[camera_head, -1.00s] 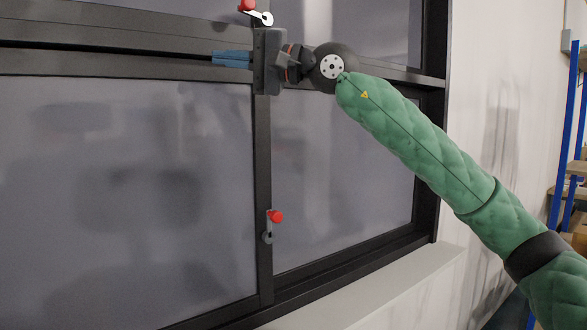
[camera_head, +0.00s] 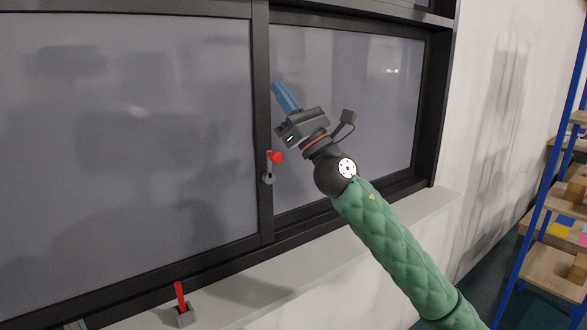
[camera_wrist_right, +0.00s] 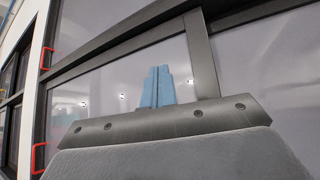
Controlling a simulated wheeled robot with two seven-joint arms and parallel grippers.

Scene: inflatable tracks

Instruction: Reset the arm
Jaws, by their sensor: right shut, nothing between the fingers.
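My right gripper (camera_head: 279,90) comes in on its green padded arm from the lower right in the head view. Its blue fingers are together and empty, pointing up and left in front of the right window pane, close to the dark upright frame bar. A gap between the fingers and the glass is hard to judge. In the right wrist view the blue fingers (camera_wrist_right: 157,88) also show together, with the window frame and pane beyond them. My left gripper is not in view.
A red-knobbed latch (camera_head: 274,157) sits on the upright bar (camera_head: 262,200), just left of the gripper body. A red handle (camera_head: 182,302) stands on the pale sill (camera_head: 330,262). A blue-posted shelf (camera_head: 553,170) with wooden boards stands at the right.

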